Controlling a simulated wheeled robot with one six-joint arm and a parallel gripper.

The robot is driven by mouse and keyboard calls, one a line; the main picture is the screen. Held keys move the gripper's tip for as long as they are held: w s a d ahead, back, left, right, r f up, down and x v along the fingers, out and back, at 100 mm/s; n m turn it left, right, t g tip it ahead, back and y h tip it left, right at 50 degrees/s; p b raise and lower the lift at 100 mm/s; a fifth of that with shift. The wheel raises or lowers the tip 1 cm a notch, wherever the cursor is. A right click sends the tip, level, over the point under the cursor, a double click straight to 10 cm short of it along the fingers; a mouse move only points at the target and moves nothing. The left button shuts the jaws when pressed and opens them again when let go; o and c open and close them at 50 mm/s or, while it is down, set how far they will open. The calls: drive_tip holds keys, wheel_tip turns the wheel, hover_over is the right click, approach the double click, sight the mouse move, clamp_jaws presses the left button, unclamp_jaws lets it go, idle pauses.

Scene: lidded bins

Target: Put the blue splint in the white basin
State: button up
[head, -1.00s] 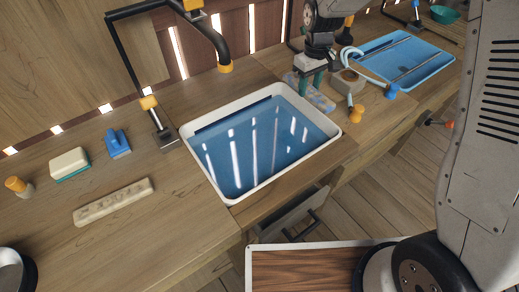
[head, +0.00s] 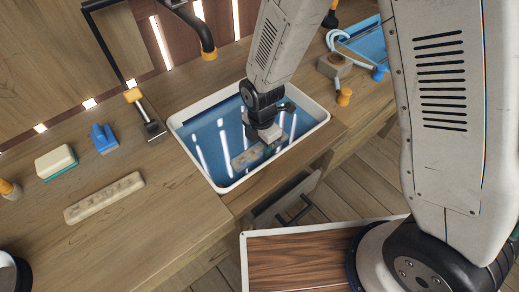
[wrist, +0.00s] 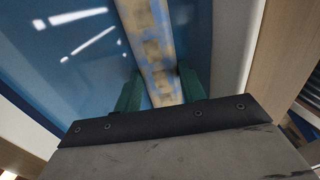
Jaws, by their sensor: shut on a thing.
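The white basin (head: 182,137) stands in the worktop, its blue interior crossed by bright reflections. My gripper (head: 266,147) reaches down inside its walls, toward the right half. It is shut on the blue splint (head: 246,158), a long flat bar with blue and cream patches, lying roughly level. In the wrist view the splint (wrist: 150,35) runs away from between the green fingers (wrist: 157,84), over the blue interior and close to one white basin wall (wrist: 240,40). I cannot tell whether the splint touches the bottom.
A cream patterned bar (head: 104,198), a blue-handled tool (head: 104,138) and a white-and-green block (head: 56,161) lie left of the basin. A black faucet (head: 197,30) arches behind it. A drawer (head: 285,200) is open below.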

sight(261, 152)
drive_tip(key=shift+f, duration=2.25)
drive_tip(key=shift+f, duration=0.2)
drive_tip(key=o, duration=1.1)
drive_tip(key=shift+o, duration=0.2)
drive_tip(key=shift+r, duration=0.15)
wheel_tip(261, 152, up, 12)
drive_tip(key=shift+r, duration=0.1)
